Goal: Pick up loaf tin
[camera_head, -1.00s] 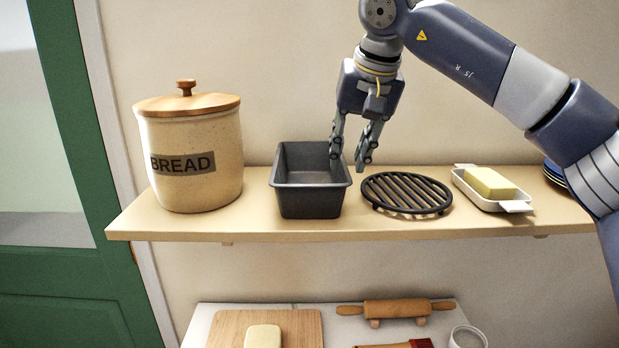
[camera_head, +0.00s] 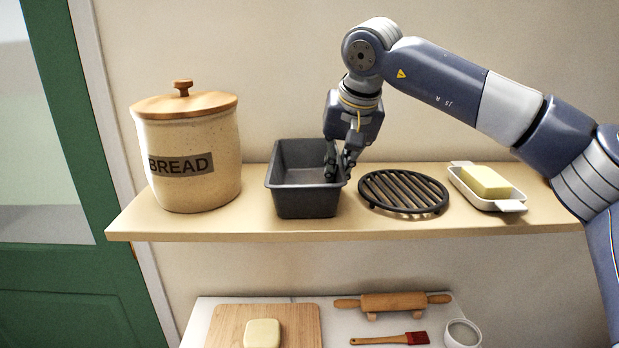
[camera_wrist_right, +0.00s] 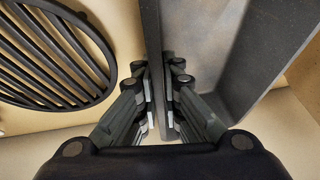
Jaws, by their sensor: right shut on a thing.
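The dark grey loaf tin (camera_head: 306,203) stands upright on the wooden shelf, its open top facing up. My right gripper (camera_head: 339,172) is at the tin's right wall, one finger inside and one outside. It is shut on that wall. In the right wrist view the wall of the loaf tin (camera_wrist_right: 153,40) runs between the two fingers of my right gripper (camera_wrist_right: 158,95). The tin appears to rest on the shelf. My left gripper is not in view.
A bread crock (camera_head: 190,160) stands left of the tin. A round black trivet (camera_head: 404,191) lies close on the right, and a butter dish (camera_head: 486,201) beyond it. The shelf (camera_head: 200,228) has its front edge just before the tin. A lower counter holds a rolling pin (camera_head: 393,302) and a brush.

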